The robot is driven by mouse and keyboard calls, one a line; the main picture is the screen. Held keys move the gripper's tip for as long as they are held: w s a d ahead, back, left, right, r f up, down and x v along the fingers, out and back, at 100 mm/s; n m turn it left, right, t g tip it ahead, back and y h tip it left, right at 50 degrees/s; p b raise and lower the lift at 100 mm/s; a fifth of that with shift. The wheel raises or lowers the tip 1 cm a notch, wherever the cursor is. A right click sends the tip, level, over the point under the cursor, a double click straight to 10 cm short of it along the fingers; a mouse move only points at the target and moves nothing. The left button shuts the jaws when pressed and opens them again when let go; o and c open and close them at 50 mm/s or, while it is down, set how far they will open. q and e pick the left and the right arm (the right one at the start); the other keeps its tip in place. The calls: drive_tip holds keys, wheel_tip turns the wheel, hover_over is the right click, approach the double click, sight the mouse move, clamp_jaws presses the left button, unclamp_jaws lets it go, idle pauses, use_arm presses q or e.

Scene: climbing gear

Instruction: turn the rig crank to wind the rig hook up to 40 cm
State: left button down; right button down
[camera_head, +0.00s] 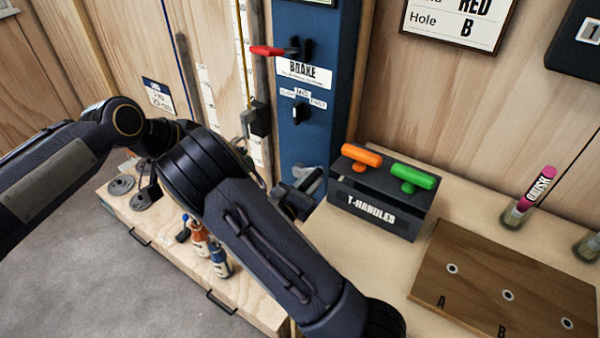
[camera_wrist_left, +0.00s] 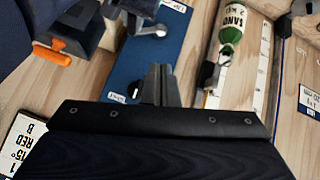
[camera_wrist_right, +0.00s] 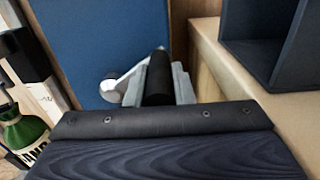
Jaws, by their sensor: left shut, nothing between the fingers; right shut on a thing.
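The rig crank (camera_head: 302,172) is on the lower part of the blue rig panel (camera_head: 320,130). Its silver arm (camera_wrist_right: 115,84) and black grip (camera_wrist_right: 158,80) show in the right wrist view. My right gripper (camera_head: 309,184) is shut around that grip. The dark hook block (camera_head: 257,120) hangs on a yellow cord beside a scale. A green sand weight (camera_wrist_left: 231,30) hangs below it in the left wrist view; my arm hides it in the head view. The hook tip is unclear. My left gripper (camera_wrist_left: 160,84) is shut and empty, in front of the panel.
The red brake lever (camera_head: 267,50) and a black knob (camera_head: 300,112) are above the crank. A T-handle box (camera_head: 375,205) with orange and green handles stands close right of it. A drilled board (camera_head: 480,270) lies on the bench. Bottles (camera_head: 218,262) stand lower left.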

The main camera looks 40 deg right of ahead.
use_arm(q)
drive_tip(key=d+f+g+h, duration=0.15)
drive_tip(key=d+f, duration=0.35)
drive_tip(key=d, duration=0.7)
use_arm(e)
drive_tip(key=shift+r, duration=0.15)
use_arm(q)
hover_over(310, 176)
drive_tip(key=w+a, duration=0.2)
drive_tip(key=a, duration=0.1)
wheel_tip(310, 176, down, 6)
drive_tip(key=f, duration=0.1)
drive_tip(key=s+f, duration=0.1)
drive_tip(key=f, duration=0.1)
drive_tip(key=shift+s+m, duration=0.15)
drive_tip(key=shift+m, duration=0.25)
drive_tip(key=shift+s+f, duration=0.15)
drive_tip(key=shift+f, duration=0.2)
